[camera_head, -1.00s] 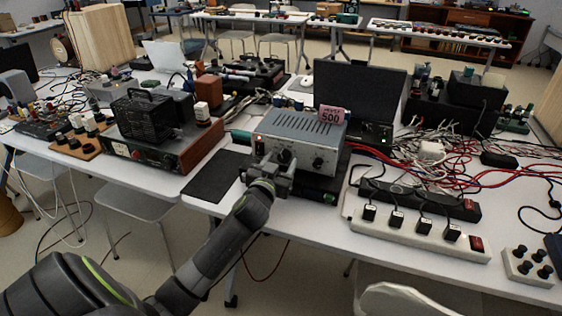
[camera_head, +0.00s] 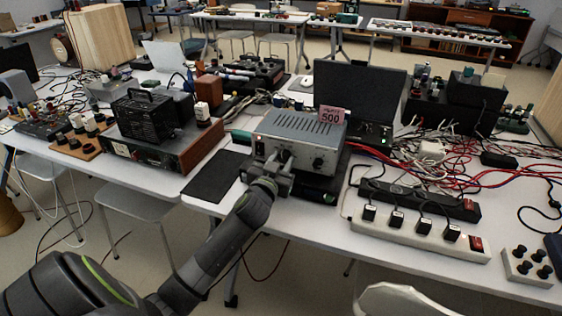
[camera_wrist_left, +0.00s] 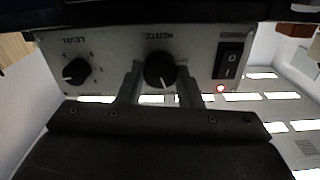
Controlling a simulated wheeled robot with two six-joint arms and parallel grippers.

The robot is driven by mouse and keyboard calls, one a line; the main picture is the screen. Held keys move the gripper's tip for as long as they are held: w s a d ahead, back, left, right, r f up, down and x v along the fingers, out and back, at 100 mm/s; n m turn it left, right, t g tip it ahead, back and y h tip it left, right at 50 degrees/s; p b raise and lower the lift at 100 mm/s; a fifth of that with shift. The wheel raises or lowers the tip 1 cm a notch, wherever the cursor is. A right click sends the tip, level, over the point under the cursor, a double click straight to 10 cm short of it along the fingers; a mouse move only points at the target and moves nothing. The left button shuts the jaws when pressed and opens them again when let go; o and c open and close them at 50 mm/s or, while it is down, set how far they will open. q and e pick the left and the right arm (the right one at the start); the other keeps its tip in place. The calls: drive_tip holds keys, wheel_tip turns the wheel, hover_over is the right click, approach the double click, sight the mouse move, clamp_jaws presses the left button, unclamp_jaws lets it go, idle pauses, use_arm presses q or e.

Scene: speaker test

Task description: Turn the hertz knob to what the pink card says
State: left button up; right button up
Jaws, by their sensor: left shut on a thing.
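The grey metal box (camera_head: 300,130) stands on the table in the head view, with its control panel facing me. The pink card (camera_head: 331,116) stands on top and reads "HERTZ 500". My left gripper (camera_head: 281,165) is at the panel's left knob. In the left wrist view, where the panel is upside down, the black hertz knob (camera_wrist_left: 160,70) sits between the two fingers of the gripper, which is shut on it. The black level knob (camera_wrist_left: 76,72) is beside it, untouched. The hertz knob's scale is mostly hidden by the fingers. My right gripper is not in view.
A rocker switch (camera_wrist_left: 228,60) with a red light is near the hertz knob. A white power strip (camera_head: 420,236) and tangled red cables (camera_head: 400,165) lie right of the box. A black mat (camera_head: 217,176) lies left of it.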

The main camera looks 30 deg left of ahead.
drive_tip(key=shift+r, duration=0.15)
use_arm(q)
drive_tip(key=shift+m+p, duration=0.3)
drive_tip(key=shift+m, duration=0.2)
drive_tip(key=shift+r+m+p, duration=0.1)
drive_tip(key=shift+m+p, duration=0.5)
drive_tip(key=shift+m, duration=0.5)
drive_tip(key=shift+m+p, duration=0.5)
drive_tip(key=shift+m, duration=1.1)
drive_tip(key=shift+m+p, duration=0.4)
drive_tip(key=shift+m, duration=0.1)
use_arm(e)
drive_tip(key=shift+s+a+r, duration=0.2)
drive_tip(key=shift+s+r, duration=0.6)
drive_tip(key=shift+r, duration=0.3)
use_arm(q)
drive_tip(key=o, duration=1)
drive_tip(key=shift+c, duration=0.2)
